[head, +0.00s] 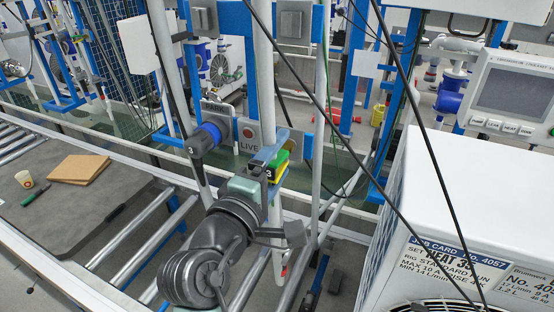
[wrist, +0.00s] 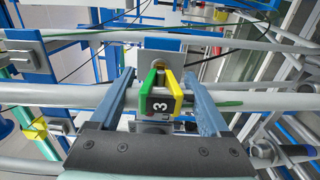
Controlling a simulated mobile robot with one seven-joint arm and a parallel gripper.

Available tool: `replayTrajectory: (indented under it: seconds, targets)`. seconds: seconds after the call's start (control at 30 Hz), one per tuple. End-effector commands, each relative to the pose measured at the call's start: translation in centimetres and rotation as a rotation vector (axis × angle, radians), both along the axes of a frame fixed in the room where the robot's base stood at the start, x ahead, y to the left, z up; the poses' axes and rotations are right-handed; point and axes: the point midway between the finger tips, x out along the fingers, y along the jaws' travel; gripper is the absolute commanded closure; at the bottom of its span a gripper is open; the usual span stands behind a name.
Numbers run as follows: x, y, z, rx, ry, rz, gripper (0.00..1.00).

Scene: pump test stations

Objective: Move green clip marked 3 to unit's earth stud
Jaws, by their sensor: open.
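The green clip marked 3 (wrist: 158,98) has green and yellow sides and a dark face with a white 3. It sits in front of a grey plate on a pale pipe, and its green and yellow parts also show in the head view (head: 280,160). My gripper (wrist: 160,82) is open, with one blue-grey finger on each side of the clip. Gaps show between the fingers and the clip. In the head view my gripper (head: 271,157) is at the post beside the LIVE plate. The unit (head: 480,190) is the white cabinet at right. I cannot make out its earth stud.
A LIVE plate with a red button (head: 249,134) is just left of the post. A blue-and-black handle marked 3 (head: 203,139) is further left. Black cables (head: 345,130) cross before the unit. A roller conveyor (head: 140,250) lies at left. A screen panel (head: 512,92) stands behind the unit.

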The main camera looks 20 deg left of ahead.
Motion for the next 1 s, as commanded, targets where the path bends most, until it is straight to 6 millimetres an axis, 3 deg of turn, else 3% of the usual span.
replayTrajectory:
  seconds: [0.07,0.47,1.0]
  targets:
    - [0.0,0.0,-0.02,0.0,0.0,0.0,0.25]
    - [0.0,0.0,-0.02,0.0,0.0,0.0,0.97]
    - [-0.75,0.08,-0.06,-0.001,0.001,0.001,1.0]
